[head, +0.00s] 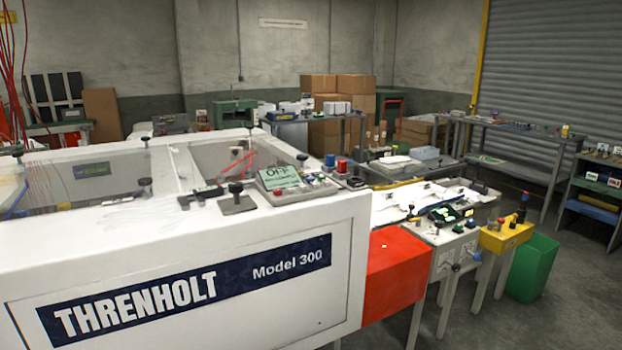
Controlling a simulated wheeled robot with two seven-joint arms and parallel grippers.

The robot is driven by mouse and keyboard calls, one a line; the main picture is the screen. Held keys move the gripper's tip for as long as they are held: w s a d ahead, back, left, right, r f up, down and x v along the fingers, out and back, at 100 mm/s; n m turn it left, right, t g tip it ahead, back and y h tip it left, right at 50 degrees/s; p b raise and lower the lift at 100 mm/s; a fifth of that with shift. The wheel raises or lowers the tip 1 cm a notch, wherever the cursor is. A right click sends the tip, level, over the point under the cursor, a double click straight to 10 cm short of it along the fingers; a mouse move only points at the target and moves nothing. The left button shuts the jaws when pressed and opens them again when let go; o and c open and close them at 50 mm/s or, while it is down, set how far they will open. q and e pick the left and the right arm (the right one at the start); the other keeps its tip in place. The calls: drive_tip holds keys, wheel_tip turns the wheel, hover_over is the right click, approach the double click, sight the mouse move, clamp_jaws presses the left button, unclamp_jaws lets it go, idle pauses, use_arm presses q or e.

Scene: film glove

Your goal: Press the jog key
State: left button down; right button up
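A control box (300,190) sits on top of the white Threnholt Model 300 machine (200,270), near its right end. The box has a green display (279,178) reading OFF. The key labels are too small to read, so I cannot tell which one is the jog key. Neither of my grippers shows in the head view.
Black clamp knobs (236,195) stand on the machine's top edge. A red box (395,270) and a small bench (450,240) with tools adjoin its right end. A yellow tray (505,236) and green bin (533,268) stand further right. Floor is open at the lower right.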

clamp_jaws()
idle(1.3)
